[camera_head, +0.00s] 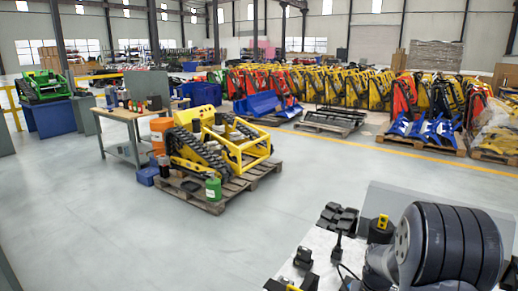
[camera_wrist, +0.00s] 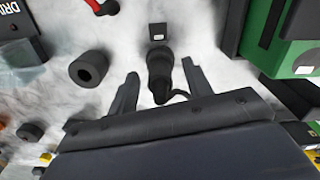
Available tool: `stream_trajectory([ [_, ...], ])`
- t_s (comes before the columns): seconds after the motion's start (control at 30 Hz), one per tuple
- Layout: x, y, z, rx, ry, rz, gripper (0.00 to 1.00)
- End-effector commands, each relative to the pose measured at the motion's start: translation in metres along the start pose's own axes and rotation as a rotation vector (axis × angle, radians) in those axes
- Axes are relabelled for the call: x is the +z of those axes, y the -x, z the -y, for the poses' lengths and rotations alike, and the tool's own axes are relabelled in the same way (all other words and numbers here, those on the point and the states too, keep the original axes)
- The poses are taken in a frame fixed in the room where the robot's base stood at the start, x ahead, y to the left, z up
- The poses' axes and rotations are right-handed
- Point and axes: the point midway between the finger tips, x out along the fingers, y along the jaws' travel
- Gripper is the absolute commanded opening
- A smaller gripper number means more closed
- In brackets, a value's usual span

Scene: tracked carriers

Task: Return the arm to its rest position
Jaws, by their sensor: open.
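My gripper (camera_wrist: 160,68) shows in the wrist view with its two dark fingers apart. A black fitting with a short cable (camera_wrist: 160,66) appears between the fingers; the gap between it and them cannot be judged. Nothing is seen gripped. In the head view my arm, with its large dark ribbed joint, is at the lower right, over a light work surface (camera_head: 296,262). The gripper itself is hidden in that view.
In the wrist view a black ring-shaped part (camera_wrist: 89,69), a small black block (camera_wrist: 158,32) and a green case (camera_wrist: 275,35) lie around the gripper. In the head view a yellow tracked carrier (camera_head: 245,146) stands on a pallet (camera_head: 238,187). The grey floor between is clear.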

Motion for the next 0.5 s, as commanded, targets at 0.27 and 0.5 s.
stream_trajectory([
  [0.27, -0.002, 0.050, 0.000, 0.000, 0.000, -0.010, 0.48],
  [0.5, -0.001, 0.098, 0.000, 0.000, 0.000, -0.009, 0.48],
])
